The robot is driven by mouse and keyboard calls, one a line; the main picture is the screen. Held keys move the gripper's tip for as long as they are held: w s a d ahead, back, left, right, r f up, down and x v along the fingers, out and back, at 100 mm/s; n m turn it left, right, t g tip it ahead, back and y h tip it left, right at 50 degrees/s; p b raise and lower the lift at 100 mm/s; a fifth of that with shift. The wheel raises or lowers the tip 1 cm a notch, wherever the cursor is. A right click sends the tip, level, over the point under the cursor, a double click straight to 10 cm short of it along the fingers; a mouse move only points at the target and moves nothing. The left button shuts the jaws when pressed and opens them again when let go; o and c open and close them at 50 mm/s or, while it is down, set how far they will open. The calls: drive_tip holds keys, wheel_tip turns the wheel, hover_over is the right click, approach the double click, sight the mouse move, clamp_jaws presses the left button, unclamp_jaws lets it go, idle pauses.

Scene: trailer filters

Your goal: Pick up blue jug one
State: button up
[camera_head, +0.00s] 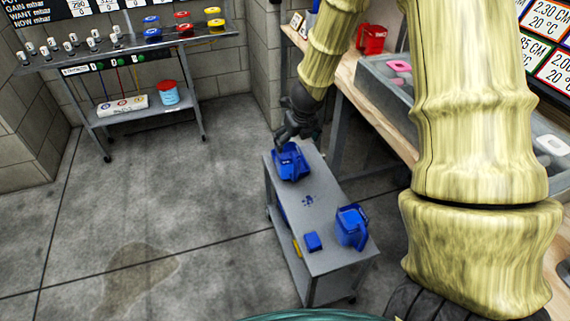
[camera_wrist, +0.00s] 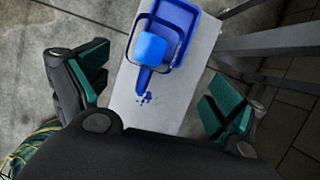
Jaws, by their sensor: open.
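A blue jug (camera_head: 289,163) stands at the far end of a small grey cart (camera_head: 322,213). In the wrist view the same jug (camera_wrist: 143,83) shows a lighter blue top and a darker part pointing toward my gripper. A second blue jug (camera_head: 351,227) stands at the cart's near right corner. I see no label telling which is jug one. My gripper (camera_head: 299,131) is just above the far jug. In the wrist view my gripper (camera_wrist: 157,90) has its green-padded fingers wide apart, with nothing between them but the cart top and jug below.
A small blue block (camera_head: 313,241) sits near the cart's near left edge. Blue spots (camera_head: 307,200) mark the cart top. A workbench (camera_head: 350,70) with a grey bin (camera_head: 385,88) and a red jug (camera_head: 372,39) runs along the right. Floor left of the cart is clear.

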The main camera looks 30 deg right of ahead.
drive_tip(key=w+m, duration=0.1)
drive_tip(key=b, duration=0.3)
approach(288, 150)
drive_tip(key=shift+f, duration=1.4)
drive_tip(key=f, duration=0.2)
drive_tip(key=a+f+b, duration=0.1)
drive_tip(key=f, duration=0.1)
drive_tip(key=shift+w, duration=0.35)
drive_tip(key=shift+r, duration=0.1)
drive_tip(key=c, duration=1)
drive_tip(key=shift+c, duration=0.2)
drive_tip(key=shift+r, duration=0.1)
